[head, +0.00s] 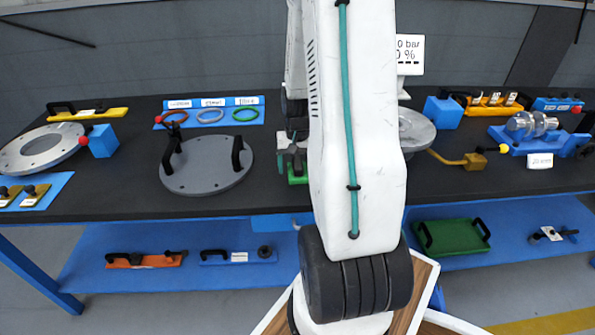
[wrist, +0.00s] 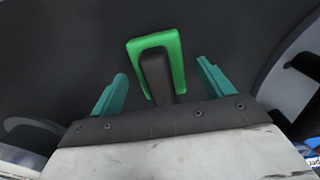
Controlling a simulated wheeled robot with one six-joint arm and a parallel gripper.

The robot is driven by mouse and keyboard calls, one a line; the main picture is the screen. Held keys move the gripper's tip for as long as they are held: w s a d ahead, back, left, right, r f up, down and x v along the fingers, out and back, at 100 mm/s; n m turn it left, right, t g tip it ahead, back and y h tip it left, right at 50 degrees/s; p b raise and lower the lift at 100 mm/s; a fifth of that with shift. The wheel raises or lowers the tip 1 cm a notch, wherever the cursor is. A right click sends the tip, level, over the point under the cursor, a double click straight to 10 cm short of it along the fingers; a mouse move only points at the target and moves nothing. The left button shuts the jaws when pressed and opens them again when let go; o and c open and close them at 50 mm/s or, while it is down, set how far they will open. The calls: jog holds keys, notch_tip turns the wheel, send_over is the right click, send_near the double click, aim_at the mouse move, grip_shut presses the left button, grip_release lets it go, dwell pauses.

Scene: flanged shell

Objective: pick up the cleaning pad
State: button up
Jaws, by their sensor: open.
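The cleaning pad is a green block (wrist: 177,52) with a black handle (wrist: 156,76), lying on the dark table top. In the wrist view my gripper (wrist: 162,68) is open, with one teal finger on each side of the pad's handle. Gaps show between both fingers and the pad, and nothing is held. In the head view the pad shows as a green patch (head: 297,179) beside my arm, just below my gripper (head: 291,150). My arm hides part of this area, and the exact height of the fingers above the pad is hard to tell.
A grey round flange cover (head: 205,177) with black handles lies left of the pad. A metal disc (head: 415,130) is partly hidden behind my arm on the right. A blue mat with rings (head: 210,101) lies at the back. Bare table (head: 120,195) shows at the front left.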

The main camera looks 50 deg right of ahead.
jog(key=c, duration=1.2)
jog(key=shift+r, duration=0.1)
